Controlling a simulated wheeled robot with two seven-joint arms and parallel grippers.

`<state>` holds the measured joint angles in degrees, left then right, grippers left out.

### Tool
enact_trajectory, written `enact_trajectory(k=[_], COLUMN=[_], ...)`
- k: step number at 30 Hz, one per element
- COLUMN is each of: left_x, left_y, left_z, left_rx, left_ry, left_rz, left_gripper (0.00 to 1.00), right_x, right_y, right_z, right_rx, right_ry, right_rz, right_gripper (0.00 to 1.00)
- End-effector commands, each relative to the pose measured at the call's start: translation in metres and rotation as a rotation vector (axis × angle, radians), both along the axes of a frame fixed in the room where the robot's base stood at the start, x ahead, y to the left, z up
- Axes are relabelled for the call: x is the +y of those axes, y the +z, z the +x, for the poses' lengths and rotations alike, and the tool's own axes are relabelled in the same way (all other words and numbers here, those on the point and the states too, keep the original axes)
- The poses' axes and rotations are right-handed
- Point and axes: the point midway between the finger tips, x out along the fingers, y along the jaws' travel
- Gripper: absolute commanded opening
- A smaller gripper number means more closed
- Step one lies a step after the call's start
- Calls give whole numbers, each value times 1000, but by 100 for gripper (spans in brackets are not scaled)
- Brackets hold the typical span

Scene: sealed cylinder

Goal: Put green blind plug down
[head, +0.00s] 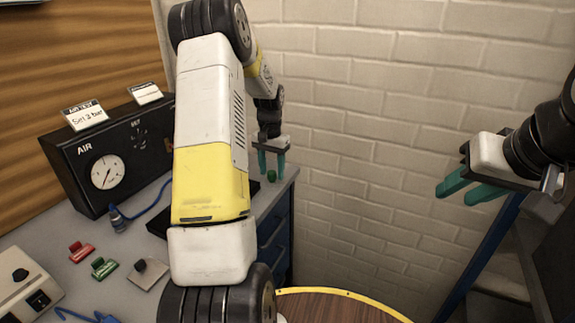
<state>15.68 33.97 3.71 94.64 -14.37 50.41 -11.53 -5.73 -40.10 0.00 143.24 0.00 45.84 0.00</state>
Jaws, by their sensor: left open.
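The green blind plug (271,175) is a small green piece at the far right end of the grey bench, near its edge. My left gripper (271,168) is above the bench there, its teal fingers pointing down and apart. The plug shows low between the fingertips; I cannot tell whether either finger touches it. My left arm crosses the middle of the view and hides part of the bench. My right gripper (454,193) is at the right in front of the brick wall, its teal fingers apart with nothing between them.
The black AIR panel (110,150) with a gauge stands at the bench's back left. A red clip (80,252), a green clip (104,267) and a grey plate with a black knob (148,273) lie in front. A round wooden top (335,308) is at the bottom.

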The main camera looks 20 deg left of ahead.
Motion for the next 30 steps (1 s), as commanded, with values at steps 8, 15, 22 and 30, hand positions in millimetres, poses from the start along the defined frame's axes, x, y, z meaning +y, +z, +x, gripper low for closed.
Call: enact_trajectory(k=[8, 15, 22, 30], left_x=[1, 0, -5, -59], left_y=[63, 105, 128, 204], left_z=[1, 1, -5, -75], left_rx=[-6, -3, -16, -175], left_ry=[1, 0, 0, 13], left_rz=[1, 1, 0, -22], left_gripper=[49, 49, 49, 49], right_x=[0, 0, 0, 0], right_y=[0, 0, 0, 0], right_z=[0, 0, 0, 0], right_rx=[0, 0, 0, 0], right_ry=[0, 0, 0, 0], right_rz=[0, 0, 0, 0], right_gripper=[36, 36, 36, 36])
